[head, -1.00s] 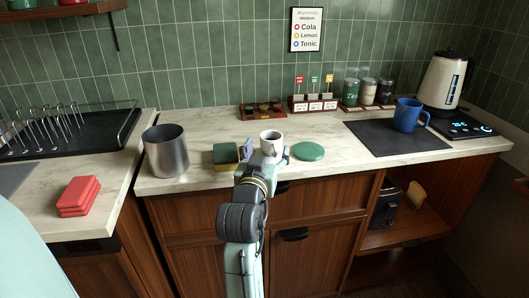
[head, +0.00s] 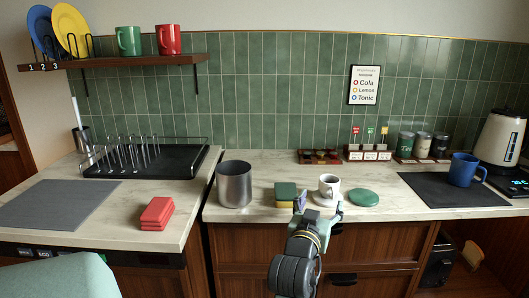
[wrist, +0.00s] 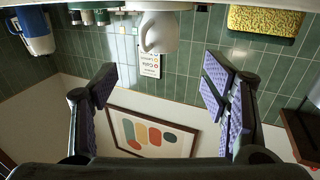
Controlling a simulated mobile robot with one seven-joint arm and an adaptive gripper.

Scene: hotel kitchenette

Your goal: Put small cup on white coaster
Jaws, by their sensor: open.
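The small white cup (head: 329,190) stands upright with dark contents showing inside. It rests on the round white coaster (head: 318,200) near the counter's front edge. My gripper (head: 320,207) is open just in front of the cup, with one finger to each side, and holds nothing. In the upside-down wrist view, the cup (wrist: 158,33) hangs beyond and between the spread fingers (wrist: 160,84), apart from them. The coaster's pale underside edge (wrist: 165,5) is at the top of that view.
A green-and-yellow sponge (head: 285,194) stands close left of the cup, and a green round coaster (head: 363,197) lies close right. A metal canister (head: 234,185) is further left. A blue mug (head: 464,170) stands on a dark mat (head: 430,190) at right.

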